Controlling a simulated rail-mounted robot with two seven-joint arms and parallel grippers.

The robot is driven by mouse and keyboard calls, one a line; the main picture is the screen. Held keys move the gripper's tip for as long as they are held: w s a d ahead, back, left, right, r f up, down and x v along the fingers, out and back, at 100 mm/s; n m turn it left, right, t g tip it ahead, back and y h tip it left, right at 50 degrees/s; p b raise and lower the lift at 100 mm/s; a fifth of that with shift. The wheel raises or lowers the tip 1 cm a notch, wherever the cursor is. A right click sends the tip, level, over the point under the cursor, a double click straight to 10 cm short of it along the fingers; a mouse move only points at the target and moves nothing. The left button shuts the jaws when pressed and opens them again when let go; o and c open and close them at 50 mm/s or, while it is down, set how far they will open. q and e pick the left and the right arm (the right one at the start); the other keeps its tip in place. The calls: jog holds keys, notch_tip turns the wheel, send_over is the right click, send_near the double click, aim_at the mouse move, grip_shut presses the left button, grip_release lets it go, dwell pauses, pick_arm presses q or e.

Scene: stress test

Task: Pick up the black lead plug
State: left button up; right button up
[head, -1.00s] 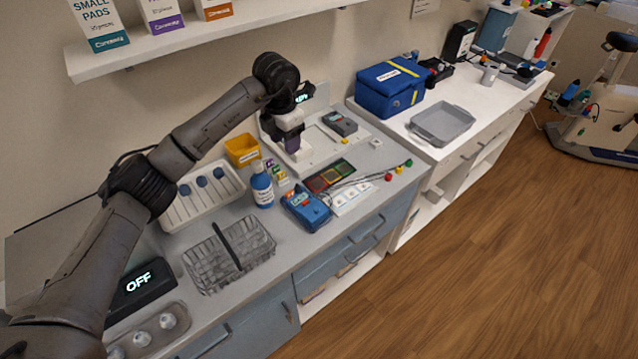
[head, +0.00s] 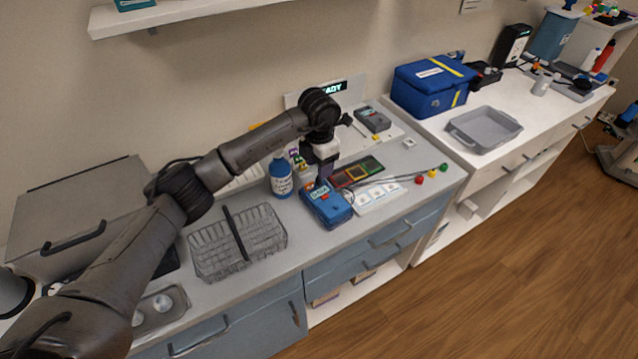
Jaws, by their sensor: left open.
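Thin leads with red (head: 419,179), yellow (head: 432,173) and green (head: 444,167) ends lie across the right part of the counter. I cannot make out a black plug among them; it may be hidden or too small. My left gripper (head: 323,174) points down, open, just behind the blue handheld device (head: 327,204) and left of the colour-framed panel (head: 357,172). Its fingertips are small and partly merged with the things behind. No held object shows. My right gripper is not in view.
A blue-capped bottle (head: 281,180) stands close left of the gripper. A wire basket (head: 237,243) is at the counter front. A white card (head: 377,196) lies right of the device. A grey tray (head: 484,130) and blue bag (head: 433,86) stand on the right-hand counter.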

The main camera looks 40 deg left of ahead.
aim_at(319, 183)
pick_arm(q)
jog(key=shift+f+b, duration=0.7)
jog(key=shift+f, duration=2.15)
jog(key=shift+a, duration=0.1)
jog(key=shift+c, duration=0.2)
jog(key=shift+r, duration=0.1)
grip_shut()
